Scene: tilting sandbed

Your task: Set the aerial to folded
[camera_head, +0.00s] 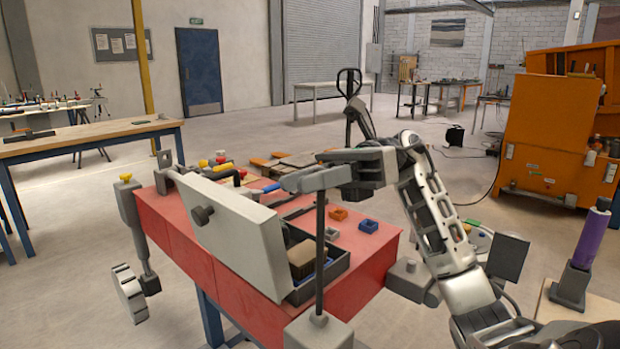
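A thin dark upright rod, which looks like the aerial (320,250), rises from a grey block (318,332) at the front edge of the red bench. It stands vertical. My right gripper (325,166) is at the top of the rod, with its arm coming in from the right. One grey finger hides the rod's upper end, and a narrow gap shows between the two fingers. I cannot tell whether they grip the rod or are just beside it. My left gripper is not in view.
The red bench (365,250) holds an open grey case lid (240,232) left of the rod, a dark tray (335,268) and small blocks. A grey stand with a purple cylinder (590,240) is at right. An orange cabinet (550,115) stands behind. Floor beyond is open.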

